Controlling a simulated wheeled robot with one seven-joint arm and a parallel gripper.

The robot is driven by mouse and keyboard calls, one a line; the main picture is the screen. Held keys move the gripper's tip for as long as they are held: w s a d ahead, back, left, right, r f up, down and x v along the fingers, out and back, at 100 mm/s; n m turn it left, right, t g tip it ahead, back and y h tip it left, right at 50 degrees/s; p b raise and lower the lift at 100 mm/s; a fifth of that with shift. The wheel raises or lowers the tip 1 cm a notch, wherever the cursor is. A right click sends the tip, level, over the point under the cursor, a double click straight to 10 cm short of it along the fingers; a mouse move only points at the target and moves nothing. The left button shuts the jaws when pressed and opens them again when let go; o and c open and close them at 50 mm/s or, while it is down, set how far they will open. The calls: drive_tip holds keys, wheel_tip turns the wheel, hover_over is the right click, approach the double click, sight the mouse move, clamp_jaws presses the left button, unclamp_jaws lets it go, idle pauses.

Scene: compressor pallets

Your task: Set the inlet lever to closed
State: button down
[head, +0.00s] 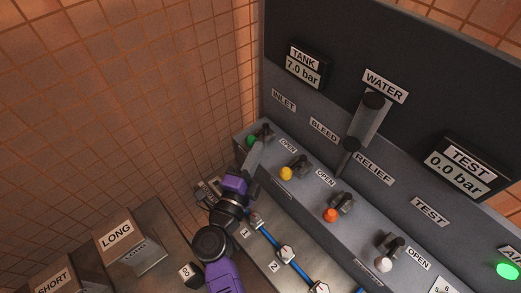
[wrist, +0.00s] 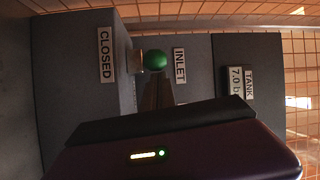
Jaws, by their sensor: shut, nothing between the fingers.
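The inlet lever has a green knob (head: 251,140) and a dark pivot, at the left end of the grey panel ledge. The knob points down-left from its pivot, away from the OPEN label (head: 288,146). In the wrist view the green knob (wrist: 155,61) stands between the CLOSED label (wrist: 106,55) and the INLET label (wrist: 180,65). My gripper (head: 256,148) is shut and empty, its tips close beside the knob. In the wrist view the fingers (wrist: 158,92) end just below the knob. I cannot tell whether they touch it.
Levers with yellow (head: 286,173), orange (head: 330,215) and white (head: 383,264) knobs follow along the ledge to the right. The tank display (head: 304,68) reads 7.0 bar and the test display (head: 460,166) 0.0 bar. A tiled wall (head: 130,90) stands at left. Blue hose (head: 267,236) lies below.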

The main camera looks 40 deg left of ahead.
drive_tip(key=shift+s+a, duration=0.1)
idle(0.5)
wheel_tip(320, 180, up, 20)
drive_tip(key=p, duration=0.4)
drive_tip(key=s+d+f+g+b, duration=0.1)
drive_tip(key=s+d+f+b, duration=0.15)
drive_tip(key=f, duration=0.35)
drive_tip(key=s+d+f+n+b, duration=0.1)
drive_tip(key=s+d+f+b, duration=0.2)
drive_tip(key=f, duration=0.4)
drive_tip(key=s+d+f+g+b, duration=0.1)
drive_tip(key=s+d+f+b, duration=0.1)
drive_tip(key=d+f+b, duration=0.3)
drive_tip(key=shift+y, duration=0.4)
drive_tip(key=x, duration=0.7)
drive_tip(key=a+x, duration=0.1)
drive_tip(key=x, duration=0.2)
drive_tip(key=shift+s+a+f+p, duration=0.2)
drive_tip(key=shift+f+p, duration=0.05)
drive_tip(key=shift+p, duration=0.1)
drive_tip(key=a, duration=0.3)
drive_tip(key=shift+f+b, duration=0.35)
drive_tip(key=shift+b, duration=0.05)
drive_tip(key=shift+s+a+f, duration=0.1)
drive_tip(key=shift+a, duration=0.45)
drive_tip(key=shift+a, duration=0.1)
